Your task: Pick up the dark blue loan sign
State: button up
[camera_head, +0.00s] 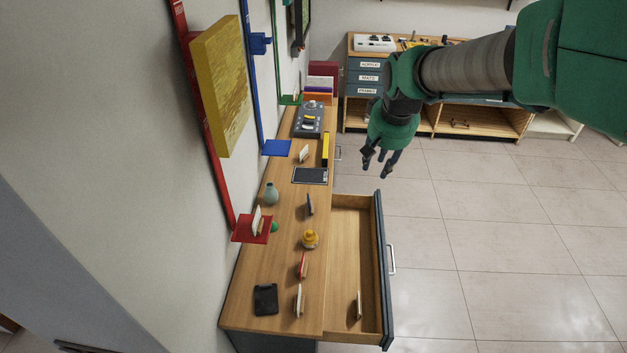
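A small dark blue upright sign (310,204), seen nearly edge-on, stands on the wooden desk top (285,235), near the edge beside the open drawer. Any wording on it cannot be read. My gripper (377,169) hangs in the air with its fingers pointing down, to the right of the desk and farther back than the sign. Its fingers are apart with nothing between them. It touches nothing that I can see.
The open drawer (382,250) juts right, with a small sign (358,305) inside. A yellow pot (310,239), a red sign (302,265), a white sign (299,300), a teal vase (271,193) and a black tablet (310,175) are on the desk. Floor at right is clear.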

jog(key=w+a+f+g+p, duration=0.1)
jog(key=w+a+f+p, duration=0.1)
jog(key=w+a+f, duration=0.4)
jog(key=w+a+f+p, duration=0.2)
jog(key=w+a+f, duration=0.3)
jog(key=w, duration=0.4)
jog(key=w+a+f+p, duration=0.1)
jog(key=w+a+f, duration=0.1)
jog(key=f, duration=0.3)
jog(key=w+a+f+n+p, duration=0.1)
jog(key=w+a+f, duration=0.1)
jog(key=f, duration=0.3)
jog(key=w+a+f+p, duration=0.1)
jog(key=w+a+f, duration=0.1)
jog(key=a+f, duration=0.2)
notch_tip(320, 180, down, 2)
jog(key=shift+f+g, duration=0.1)
jog(key=shift+g, duration=0.3)
jog(key=shift+a, duration=0.1)
jog(key=shift+w+a+f, duration=0.1)
jog(key=shift+w+f, duration=0.1)
jog(key=shift+f, duration=1.2)
jog(key=shift+w+f, duration=0.2)
jog(key=shift+f, duration=1.2)
jog(key=shift+w+a+f, duration=0.1)
jog(key=shift+w+f, duration=0.1)
jog(key=shift+f, duration=1.2)
jog(key=shift+f, duration=0.1)
